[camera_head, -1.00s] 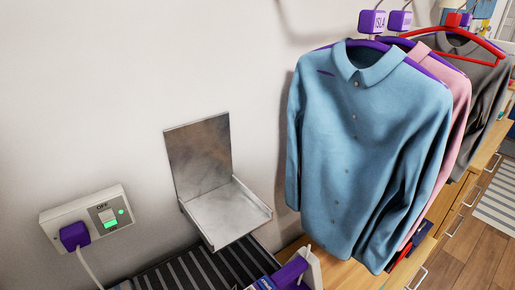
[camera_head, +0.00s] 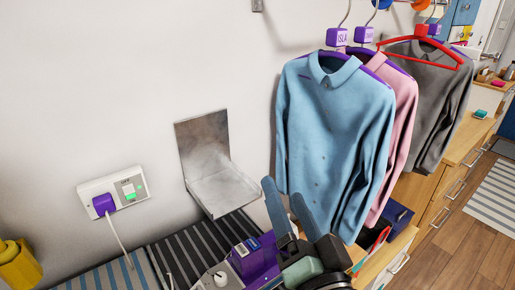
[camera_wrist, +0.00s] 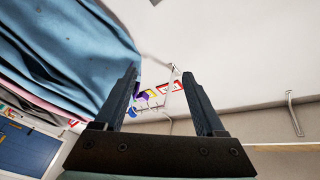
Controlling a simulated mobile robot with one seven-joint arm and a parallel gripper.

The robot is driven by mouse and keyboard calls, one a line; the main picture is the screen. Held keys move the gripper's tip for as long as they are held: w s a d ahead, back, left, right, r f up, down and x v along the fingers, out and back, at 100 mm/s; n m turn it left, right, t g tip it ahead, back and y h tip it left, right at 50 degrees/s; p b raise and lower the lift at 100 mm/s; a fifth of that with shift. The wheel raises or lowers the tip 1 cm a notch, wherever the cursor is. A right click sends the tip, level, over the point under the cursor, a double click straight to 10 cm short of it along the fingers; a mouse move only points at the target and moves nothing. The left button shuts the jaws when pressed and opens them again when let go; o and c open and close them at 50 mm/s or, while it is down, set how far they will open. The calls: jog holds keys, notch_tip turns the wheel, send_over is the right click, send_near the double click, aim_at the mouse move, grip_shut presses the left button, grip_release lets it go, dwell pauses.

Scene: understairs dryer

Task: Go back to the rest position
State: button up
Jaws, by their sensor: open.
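My gripper (camera_head: 289,208) shows at the lower middle of the head view, fingers pointing up, in front of the lower left edge of the blue shirt (camera_head: 332,130). In the wrist view my gripper (camera_wrist: 162,88) has its two fingers apart with nothing between them. The blue shirt (camera_wrist: 60,50) fills the upper left of the wrist view. Whether a finger touches the shirt cannot be told. My wrist hides part of the counter below.
A metal wall bracket (camera_head: 222,188) juts out left of my gripper. A socket with a purple plug (camera_head: 104,204) is on the wall. A pink shirt (camera_head: 395,130) and grey shirt (camera_head: 430,95) hang right. A purple box (camera_head: 255,262) stands close by. Wall space above is clear.

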notch_tip(320, 180, up, 15)
jog(key=a+n+t+h+p, duration=0.1)
jog(key=a+n+t+p, duration=0.1)
jog(key=a+n+t, duration=0.15)
jog(key=s+r+n+t+h+p, duration=0.1)
jog(key=s+r, duration=0.3)
jog(key=r, duration=0.6)
jog(key=s+a+r+n+t+h, duration=0.1)
jog(key=s+r+t, duration=0.3)
jog(key=r, duration=0.5)
jog(key=shift+s+r+h+p, duration=0.2)
jog(key=shift+r+h+p, duration=0.15)
jog(key=shift+h, duration=0.35)
jog(key=shift+n, duration=0.25)
